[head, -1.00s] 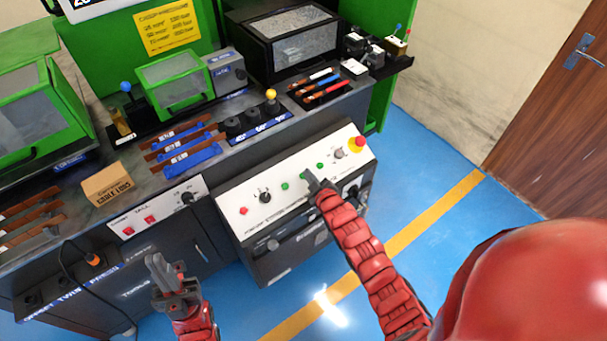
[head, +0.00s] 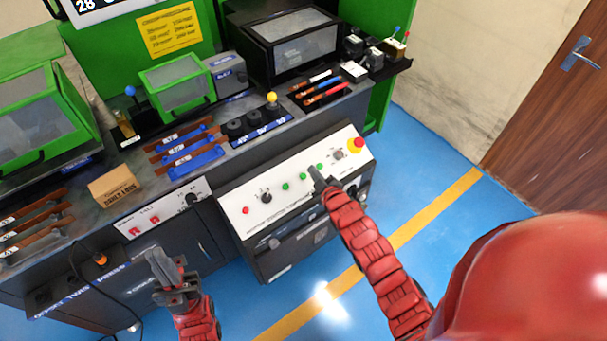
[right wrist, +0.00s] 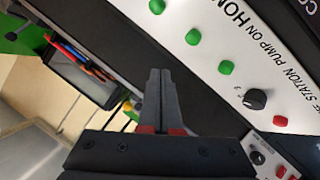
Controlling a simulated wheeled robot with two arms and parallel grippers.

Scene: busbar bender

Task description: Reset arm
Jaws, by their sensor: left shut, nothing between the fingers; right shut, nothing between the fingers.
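My right gripper (head: 317,181) is shut and empty, with its fingertips in front of the white control panel (head: 254,212), near the green buttons. In the right wrist view its shut fingers (right wrist: 158,100) point toward the edge of that panel, apart from the green buttons (right wrist: 193,36). Whether it touches the panel in the head view I cannot tell. My left gripper (head: 163,268) is shut and empty, held low in front of the dark cabinet. The panel also carries a black knob (head: 266,197), a red button (head: 246,210) and a red emergency stop (head: 358,142).
A black cable hangs at the lower left. The blue floor (head: 440,150) at the right is clear up to the wooden door (head: 540,125).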

